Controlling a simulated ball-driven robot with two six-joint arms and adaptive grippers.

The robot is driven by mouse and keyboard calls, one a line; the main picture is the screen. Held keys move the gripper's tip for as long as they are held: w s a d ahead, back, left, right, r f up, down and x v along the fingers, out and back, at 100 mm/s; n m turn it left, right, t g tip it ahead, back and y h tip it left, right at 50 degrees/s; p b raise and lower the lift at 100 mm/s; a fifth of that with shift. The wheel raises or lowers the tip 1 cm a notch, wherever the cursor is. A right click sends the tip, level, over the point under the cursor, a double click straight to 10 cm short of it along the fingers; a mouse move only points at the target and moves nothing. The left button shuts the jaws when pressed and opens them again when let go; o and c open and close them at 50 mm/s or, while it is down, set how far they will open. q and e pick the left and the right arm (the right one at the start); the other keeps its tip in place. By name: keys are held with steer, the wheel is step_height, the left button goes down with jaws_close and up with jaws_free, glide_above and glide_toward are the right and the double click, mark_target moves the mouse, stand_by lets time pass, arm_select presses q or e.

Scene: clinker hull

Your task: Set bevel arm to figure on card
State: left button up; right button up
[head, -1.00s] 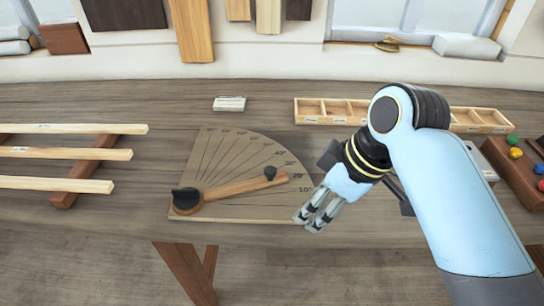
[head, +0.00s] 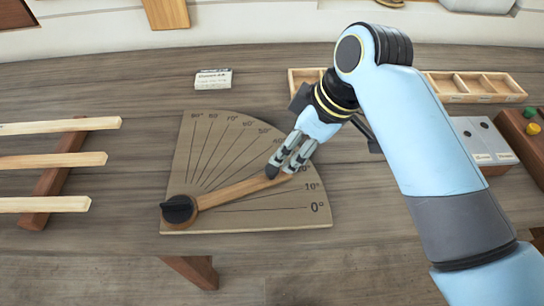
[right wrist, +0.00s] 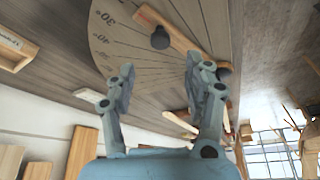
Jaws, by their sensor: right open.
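The quarter-circle protractor board (head: 235,150) lies on the bench, marked from 0° to 90°. Its wooden bevel arm (head: 232,190) runs from a dark pivot knob (head: 178,209) at lower left to near the 20° line; the exact reading is partly covered. A small dark knob (head: 272,171) stands near the arm's outer end. My right gripper (head: 281,174) is open at this knob. In the right wrist view the knob (right wrist: 160,38) shows between and beyond the spread fingers; I cannot tell whether they touch it. The white card (head: 213,79) stands behind the board, its print unreadable. My left gripper is not in view.
A wooden compartment tray (head: 475,86) lies at the back right, partly behind my right arm. A grey labelled box (head: 483,140) and a brown block with coloured knobs (head: 522,135) are at right. Pale strips (head: 55,161) rest on a wooden bar at left.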

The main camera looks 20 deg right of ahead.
mark_target(273, 168)
steer(key=x, duration=0.5)
steer(key=shift+a+f, duration=0.15)
steer(key=shift+f, duration=0.05)
steer(key=x, duration=0.3)
steer(key=shift+w+p, duration=0.1)
steer(key=shift+p, duration=0.25)
steer(key=shift+f, duration=0.15)
steer(key=shift+w, duration=0.1)
steer(key=c, duration=0.5)
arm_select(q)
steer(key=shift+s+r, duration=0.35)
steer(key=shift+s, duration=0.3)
arm_select(e)
jaws_close()
